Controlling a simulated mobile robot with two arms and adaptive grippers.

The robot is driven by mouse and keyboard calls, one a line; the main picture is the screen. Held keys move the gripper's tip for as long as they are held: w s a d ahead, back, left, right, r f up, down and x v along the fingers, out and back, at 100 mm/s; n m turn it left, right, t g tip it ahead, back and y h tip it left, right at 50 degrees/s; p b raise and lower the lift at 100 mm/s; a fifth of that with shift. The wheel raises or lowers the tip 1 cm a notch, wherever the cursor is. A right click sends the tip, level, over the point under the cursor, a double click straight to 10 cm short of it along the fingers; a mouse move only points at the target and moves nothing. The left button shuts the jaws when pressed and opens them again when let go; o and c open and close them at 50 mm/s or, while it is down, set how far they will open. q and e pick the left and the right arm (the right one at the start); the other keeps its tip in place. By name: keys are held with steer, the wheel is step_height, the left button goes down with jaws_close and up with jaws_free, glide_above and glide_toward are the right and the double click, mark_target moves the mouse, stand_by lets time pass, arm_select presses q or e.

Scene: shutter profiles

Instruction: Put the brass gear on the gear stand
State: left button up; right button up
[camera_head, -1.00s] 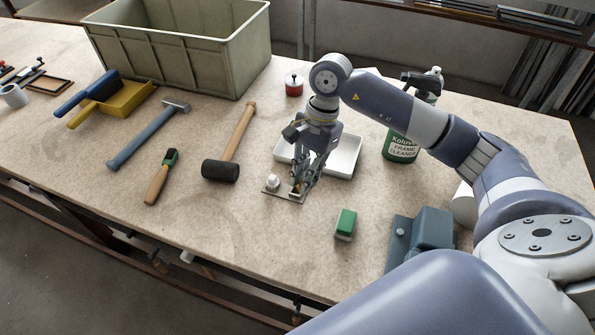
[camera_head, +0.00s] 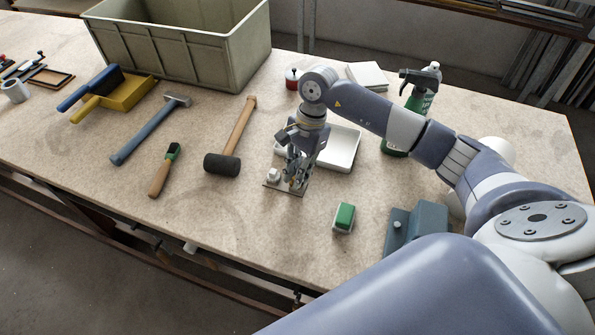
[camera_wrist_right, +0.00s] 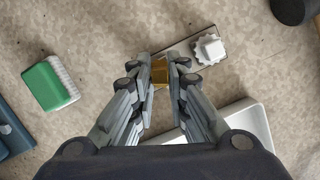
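The gear stand (camera_wrist_right: 184,50) is a flat dark plate lying on the bench. A white toothed gear (camera_wrist_right: 209,50) sits at one end of it; it also shows in the head view (camera_head: 272,175). The brass gear (camera_wrist_right: 160,72) is at the other end, between the fingers of my right gripper (camera_wrist_right: 160,66), and is partly hidden by them. The right gripper (camera_head: 294,184) points down over the plate; its fingers stand apart with what look like narrow gaps beside the brass. Whether the gear is fully seated is hidden. My left gripper is not in view.
A white tray (camera_head: 345,150) lies close behind the right gripper. A green-topped brush (camera_head: 344,217) and a blue-grey block (camera_head: 418,226) are nearer. A mallet (camera_head: 222,164) lies to the left, a spray bottle (camera_head: 420,98) behind right, and a large crate (camera_head: 182,50) at the back.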

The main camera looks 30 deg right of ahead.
steer(key=o, duration=0.4)
steer(key=shift+r, duration=0.2)
steer(key=shift+w+d+r, duration=0.1)
steer(key=shift+d+r, duration=0.05)
steer(key=shift+r, duration=0.15)
steer(key=b+v, duration=0.3)
steer(key=v, duration=0.8)
steer(key=shift+r, duration=0.15)
